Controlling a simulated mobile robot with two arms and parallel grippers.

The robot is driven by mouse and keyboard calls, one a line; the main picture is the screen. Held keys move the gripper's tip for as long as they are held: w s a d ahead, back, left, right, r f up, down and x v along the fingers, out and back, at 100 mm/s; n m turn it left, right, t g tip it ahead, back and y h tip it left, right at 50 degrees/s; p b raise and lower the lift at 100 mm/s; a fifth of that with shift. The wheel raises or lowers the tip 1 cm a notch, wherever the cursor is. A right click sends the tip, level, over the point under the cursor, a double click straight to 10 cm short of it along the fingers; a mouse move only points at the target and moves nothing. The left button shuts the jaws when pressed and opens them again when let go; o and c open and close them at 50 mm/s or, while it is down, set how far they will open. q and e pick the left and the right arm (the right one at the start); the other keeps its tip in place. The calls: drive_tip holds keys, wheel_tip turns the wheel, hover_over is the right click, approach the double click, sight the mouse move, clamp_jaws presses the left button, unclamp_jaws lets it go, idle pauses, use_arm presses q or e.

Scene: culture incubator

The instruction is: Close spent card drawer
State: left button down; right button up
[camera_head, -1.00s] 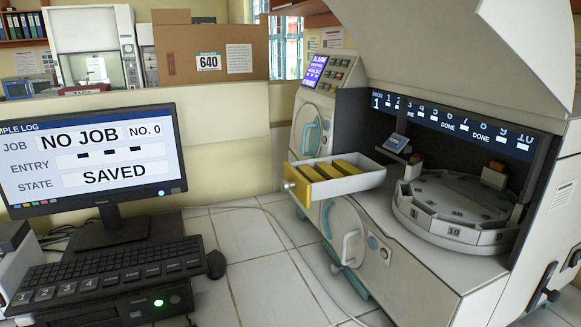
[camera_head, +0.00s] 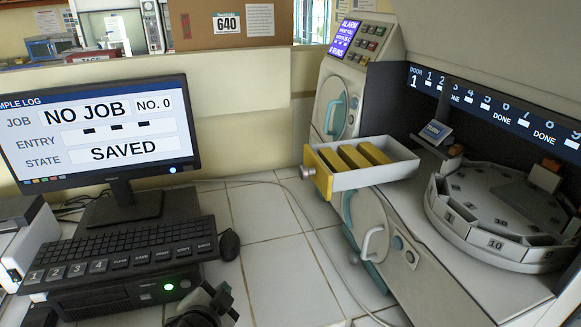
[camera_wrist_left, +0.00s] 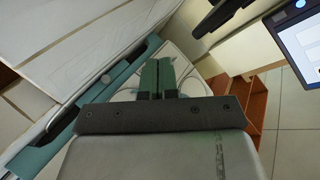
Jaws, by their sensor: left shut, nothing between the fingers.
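The spent card drawer (camera_head: 375,178) is pulled out from the front of the white machine in the head view. It has a yellow front with a round grey knob (camera_head: 307,172), white walls and a few yellow cards (camera_head: 362,156) lying inside. My left gripper (camera_head: 222,296) shows at the bottom edge of the head view, in front of the keyboard, well below and left of the drawer. In the left wrist view its two fingers (camera_wrist_left: 158,68) are together with nothing between them. My right gripper is in neither current view.
The machine has a round door with a pale handle (camera_head: 372,240) below the drawer and a carousel (camera_head: 500,205) to its right. A monitor (camera_head: 100,135) and keyboard (camera_head: 120,250) stand at left. Tiled surface (camera_head: 270,235) between keyboard and machine is mostly clear.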

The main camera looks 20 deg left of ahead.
use_arm(q)
drive_tip(key=w+r+m+t+h, duration=0.2)
drive_tip(key=w+r+m+t, duration=0.4)
drive_tip(key=r, duration=0.4)
drive_tip(key=m+h, duration=1.2)
drive_tip(key=m, duration=0.4)
approach(301, 171)
drive_tip(key=s+a+r, duration=0.2)
drive_tip(key=a+r, duration=0.1)
drive_tip(key=r, duration=0.2)
wheel_tip(301, 171, up, 3)
drive_tip(key=m+g+h, duration=0.4)
drive_tip(key=m+g, duration=0.2)
drive_tip(key=m, duration=0.5)
drive_tip(key=a+m+g+y, duration=0.4)
drive_tip(key=a+m+g, duration=0.1)
drive_tip(key=m, duration=0.2)
drive_tip(key=p+x, duration=0.2)
drive_tip(key=x, duration=0.2)
drive_tip(key=r+p+x, duration=0.1)
drive_tip(key=p+x, duration=0.1)
drive_tip(key=x, duration=0.2)
drive_tip(key=p+x, duration=0.2)
drive_tip(key=x, duration=0.2)
drive_tip(key=shift+w+d+r, duration=0.1)
drive_tip(key=shift+w+d, duration=0.15)
drive_tip(key=shift+w, duration=0.25)
drive_tip(key=shift+w+d+f+p, duration=0.2)
drive_tip(key=shift+w+d+p, duration=0.2)
drive_tip(key=shift+d, duration=0.15)
